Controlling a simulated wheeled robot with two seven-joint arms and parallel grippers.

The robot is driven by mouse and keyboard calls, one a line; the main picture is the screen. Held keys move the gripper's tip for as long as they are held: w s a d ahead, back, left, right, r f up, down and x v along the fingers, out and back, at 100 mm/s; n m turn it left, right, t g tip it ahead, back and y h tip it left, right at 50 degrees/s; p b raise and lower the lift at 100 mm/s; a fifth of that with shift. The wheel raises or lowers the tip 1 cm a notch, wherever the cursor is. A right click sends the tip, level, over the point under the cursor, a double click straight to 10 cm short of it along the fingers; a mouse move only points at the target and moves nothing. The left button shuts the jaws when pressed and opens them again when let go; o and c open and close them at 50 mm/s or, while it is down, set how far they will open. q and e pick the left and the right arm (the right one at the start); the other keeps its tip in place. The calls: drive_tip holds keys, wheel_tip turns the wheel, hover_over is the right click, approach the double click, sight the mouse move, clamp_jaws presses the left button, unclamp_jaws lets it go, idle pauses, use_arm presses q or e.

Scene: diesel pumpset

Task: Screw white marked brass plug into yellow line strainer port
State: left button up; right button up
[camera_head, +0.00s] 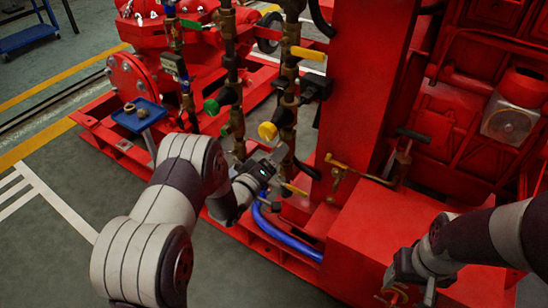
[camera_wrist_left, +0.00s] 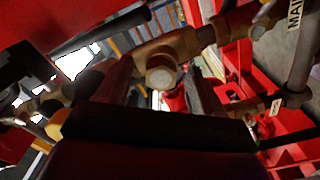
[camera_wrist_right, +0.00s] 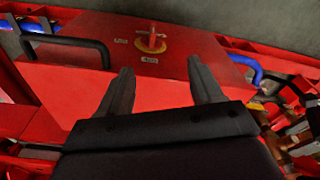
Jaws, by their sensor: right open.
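My left gripper (camera_head: 272,165) is at the lower part of the right-hand vertical pipe line with yellow handles (camera_head: 308,53). In the left wrist view its fingers (camera_wrist_left: 160,88) stand apart, on either side of a brass plug-like end with a pale face (camera_wrist_left: 162,75). This end sits in a brass pipe fitting (camera_wrist_left: 188,43), with small gaps to both fingers. I cannot tell whether it is the white marked plug. Two small brass pieces (camera_head: 135,110) lie in the blue tray (camera_head: 121,120). My right gripper (camera_head: 402,292) is open and empty over a red box.
Other vertical pipes with green handles (camera_head: 211,107) stand left of this line. A blue hose (camera_head: 285,238) runs below my left gripper. The red box (camera_wrist_right: 95,85) carries a red and yellow rotary switch (camera_wrist_right: 152,40). A black bar handle (camera_wrist_right: 70,43) is left of my right gripper.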

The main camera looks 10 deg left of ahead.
use_arm(q)
drive_tip(key=p+v, duration=0.5)
drive_tip(key=v, duration=0.7)
drive_tip(key=s+a+f+m+g+y, duration=0.4)
drive_tip(key=s+f+g, duration=0.2)
drive_tip(key=f+g, duration=0.4)
drive_tip(key=s+a+r+m+g+y+p, duration=0.1)
drive_tip(key=s+r+g+y, duration=0.1)
drive_tip(key=s+r+g, duration=0.35)
drive_tip(key=s+d+r+m+g+p, duration=0.2)
drive_tip(key=s+d+r, duration=0.2)
drive_tip(key=s+r, duration=0.55)
drive_tip(key=w+d+r+t+p, duration=0.1)
drive_tip(key=r+p, duration=1.7)
drive_tip(key=r, duration=0.3)
drive_tip(key=w+r+t+p, duration=0.1)
drive_tip(key=w+r+p, duration=0.1)
drive_tip(key=r+p, duration=1.7)
wheel_tip(320, 180, up, 3)
drive_tip(key=shift+w+d+f+p, duration=0.2)
drive_tip(key=shift+w+d+p, duration=0.1)
drive_tip(key=shift+d, duration=0.1)
